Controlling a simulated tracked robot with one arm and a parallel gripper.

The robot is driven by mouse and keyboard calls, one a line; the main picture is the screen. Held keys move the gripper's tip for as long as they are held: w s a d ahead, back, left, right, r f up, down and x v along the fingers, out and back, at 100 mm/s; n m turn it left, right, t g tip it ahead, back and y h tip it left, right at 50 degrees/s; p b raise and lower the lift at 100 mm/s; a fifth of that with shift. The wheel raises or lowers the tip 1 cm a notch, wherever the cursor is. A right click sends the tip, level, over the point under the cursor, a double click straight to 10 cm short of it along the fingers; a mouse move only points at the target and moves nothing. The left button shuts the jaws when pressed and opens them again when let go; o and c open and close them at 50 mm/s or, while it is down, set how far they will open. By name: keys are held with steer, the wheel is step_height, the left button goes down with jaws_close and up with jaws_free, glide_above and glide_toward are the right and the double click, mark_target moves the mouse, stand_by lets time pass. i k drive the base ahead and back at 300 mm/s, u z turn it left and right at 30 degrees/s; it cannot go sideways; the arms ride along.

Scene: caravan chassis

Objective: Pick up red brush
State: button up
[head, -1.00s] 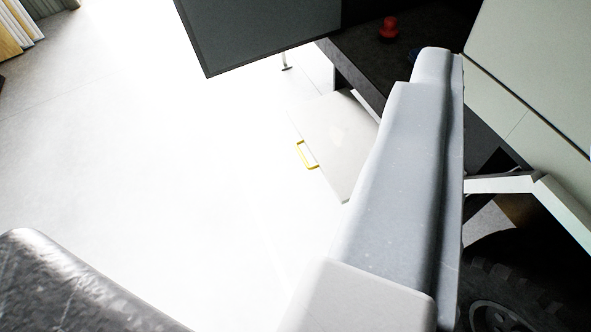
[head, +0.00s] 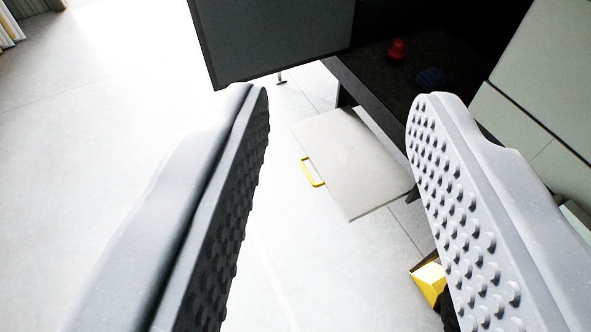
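A small red object (head: 397,50), which may be the red brush, stands on a dark shelf inside the caravan in the head view. It is too small and far to tell its exact shape. My gripper (head: 335,100) is open and empty, with a studded finger on each side of the picture. The red object lies beyond the fingers, between them and nearer the right fingertip, well apart from both.
A blue object (head: 431,77) lies on the dark shelf (head: 375,82) near the red one. A grey panel (head: 275,35) hangs at the upper left of the opening. A light board (head: 355,165) with a yellow handle (head: 312,172) juts out below. Pale floor is clear at left.

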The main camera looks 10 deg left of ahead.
mark_target(396, 54)
steer(key=u, duration=0.1)
steer(key=i, duration=1)
steer(key=z, duration=0.1)
